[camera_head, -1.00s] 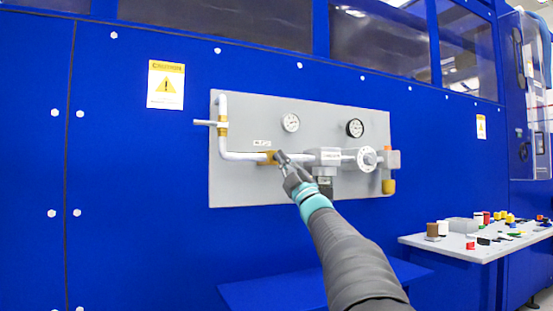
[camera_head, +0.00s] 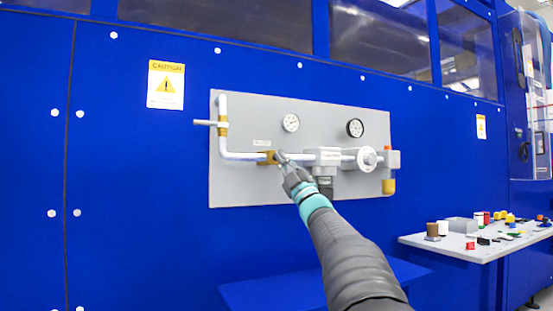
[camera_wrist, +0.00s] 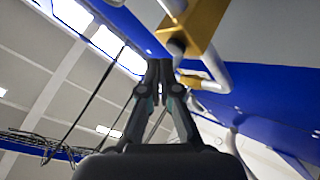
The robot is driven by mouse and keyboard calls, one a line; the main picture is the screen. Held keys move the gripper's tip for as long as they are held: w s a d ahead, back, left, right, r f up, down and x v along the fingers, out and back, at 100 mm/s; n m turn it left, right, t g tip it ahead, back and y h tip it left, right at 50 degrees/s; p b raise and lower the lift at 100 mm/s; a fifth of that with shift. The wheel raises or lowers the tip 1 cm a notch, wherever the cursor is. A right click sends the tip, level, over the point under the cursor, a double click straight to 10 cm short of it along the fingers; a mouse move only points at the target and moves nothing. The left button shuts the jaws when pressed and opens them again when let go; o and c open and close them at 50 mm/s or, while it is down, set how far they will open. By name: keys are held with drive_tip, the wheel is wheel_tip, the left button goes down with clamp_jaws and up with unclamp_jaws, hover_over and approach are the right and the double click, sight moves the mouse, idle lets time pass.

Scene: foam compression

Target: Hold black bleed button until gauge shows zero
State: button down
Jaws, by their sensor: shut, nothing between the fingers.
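A brass block (camera_head: 266,158) sits on the pipe of the grey panel and also shows in the wrist view (camera_wrist: 205,25). A short dark button (camera_wrist: 176,47) sticks out of the block, close to my fingertips. I cannot tell whether they touch. My gripper (camera_head: 281,155) is shut and empty, with its tips at the right side of the block; it shows in the wrist view too (camera_wrist: 160,66). In the head view it hides the button. Two round gauges, a left gauge (camera_head: 291,122) and a right gauge (camera_head: 355,128), sit above the pipe. Their needles are too small to read.
Right of my gripper are a grey regulator box (camera_head: 326,156), a round white flange (camera_head: 367,158) and a brass fitting with an orange top (camera_head: 388,186). A side table (camera_head: 470,252) with several small parts stands at the right. A blue ledge (camera_head: 260,292) lies below the panel.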

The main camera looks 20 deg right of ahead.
drive_tip(key=shift+w, duration=0.3)
drive_tip(key=shift+w+f, duration=0.1)
drive_tip(key=shift+w, duration=0.35)
idle(2.7)
idle(2.4)
drive_tip(key=shift+s+b, duration=0.6)
drive_tip(key=shift+s, duration=0.25)
